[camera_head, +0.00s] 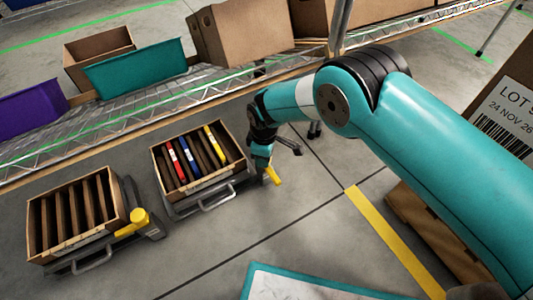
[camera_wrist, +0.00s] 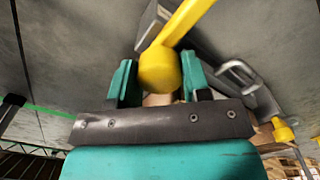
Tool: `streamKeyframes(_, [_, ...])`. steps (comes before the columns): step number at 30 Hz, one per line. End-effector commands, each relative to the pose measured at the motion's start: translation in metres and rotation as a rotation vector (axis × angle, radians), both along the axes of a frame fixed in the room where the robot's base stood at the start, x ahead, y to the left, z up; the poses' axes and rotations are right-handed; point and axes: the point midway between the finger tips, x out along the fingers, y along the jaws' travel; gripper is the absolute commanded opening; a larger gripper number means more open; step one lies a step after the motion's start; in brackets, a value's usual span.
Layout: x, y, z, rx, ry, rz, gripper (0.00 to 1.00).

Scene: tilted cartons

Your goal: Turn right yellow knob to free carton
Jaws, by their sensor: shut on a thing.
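The right yellow knob (camera_head: 273,176) sits at the right side of the right carton (camera_head: 181,195), which is tilted on a metal frame and holds several dark, red, blue and yellow upright items. My gripper (camera_head: 263,162) reaches down at this knob. In the wrist view, the right knob's round yellow end (camera_wrist: 160,70) lies between my two teal fingers, and its yellow arm runs up to the right. My gripper is shut on it. My gripper and wrist partly hide the knob in the head view.
The left carton (camera_head: 118,197), with dark dividers, stands on its own frame with a yellow knob (camera_head: 139,217). Behind are a rack with a teal bin (camera_head: 135,68), a purple bin (camera_head: 30,110) and brown boxes. A labelled carton (camera_head: 510,95) stands at far right. The front floor is mostly clear.

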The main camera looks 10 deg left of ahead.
Motion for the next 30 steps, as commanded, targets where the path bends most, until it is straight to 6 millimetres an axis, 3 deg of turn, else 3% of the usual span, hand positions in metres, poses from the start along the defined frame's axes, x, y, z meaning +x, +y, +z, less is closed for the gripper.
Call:
streamKeyframes(3, [-0.001,0.0,-0.001,0.003,0.001,0.005,0.01])
streamKeyframes(4, [-0.001,0.0,-0.001,0.003,0.001,0.004,0.48])
streamKeyframes(7, [0.0,0.0,-0.001,0.002,0.0,0.003,0.7])
streamKeyframes(15, [0.0,-0.001,0.0,0.002,0.0,0.0,0.7])
streamKeyframes(19, [0.001,-0.001,0.012,0.002,-0.001,-0.001,0.7])
streamKeyframes(23, [0.001,0.0,0.038,0.003,-0.001,-0.001,0.7])
streamKeyframes(30, [0.0,0.0,0.101,0.003,-0.001,0.0,0.7])
